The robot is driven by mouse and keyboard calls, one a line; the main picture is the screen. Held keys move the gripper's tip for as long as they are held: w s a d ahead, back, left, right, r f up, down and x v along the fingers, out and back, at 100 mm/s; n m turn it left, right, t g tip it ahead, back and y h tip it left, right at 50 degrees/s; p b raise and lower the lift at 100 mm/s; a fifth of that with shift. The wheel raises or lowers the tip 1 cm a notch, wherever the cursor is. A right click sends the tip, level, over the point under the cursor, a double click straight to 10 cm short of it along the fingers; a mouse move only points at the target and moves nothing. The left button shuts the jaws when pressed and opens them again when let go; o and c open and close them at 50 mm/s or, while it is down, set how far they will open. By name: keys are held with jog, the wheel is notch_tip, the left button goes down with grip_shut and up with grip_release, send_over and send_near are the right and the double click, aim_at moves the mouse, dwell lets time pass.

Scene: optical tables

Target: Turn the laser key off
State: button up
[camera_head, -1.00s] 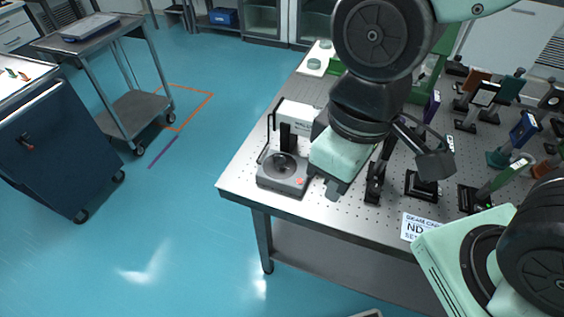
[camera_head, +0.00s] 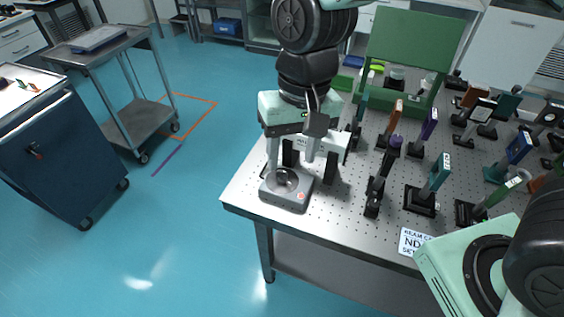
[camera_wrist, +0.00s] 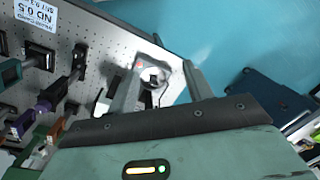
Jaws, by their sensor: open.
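A grey control box (camera_head: 284,205) sits at the left corner of the perforated optical table (camera_head: 338,215). It has a dark round key dial (camera_head: 284,180) on top and a small red spot near its right corner. My gripper (camera_head: 290,163) is open and points down just above the box. Its two fingers are apart, with nothing between them. In the wrist view the box and its dial (camera_wrist: 153,76) show between the two fingertips (camera_wrist: 162,68). I cannot tell the key's exact angle, or whether a finger touches it.
A white laser housing (camera_head: 333,143) stands close behind the box, partly hidden by my gripper. Several optic mounts fill the table to the right, the nearest one here (camera_head: 374,195). An ND label (camera_head: 413,241) lies at the front edge.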

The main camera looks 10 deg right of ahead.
aim_at(282, 175)
jog(key=w+d+f+m+h+p, duration=0.1)
jog(key=w+f+m+p, duration=0.1)
jog(key=w+m, duration=0.35)
jog(key=w+d+f+m+p, duration=0.1)
jog(key=w+f+m, duration=0.15)
jog(key=w, duration=0.65)
jog(key=shift+t, duration=0.3)
notch_tip(282, 175, down, 17)
jog(key=p, duration=0.5)
jog(key=shift+s, duration=0.1)
jog(key=c, duration=1)
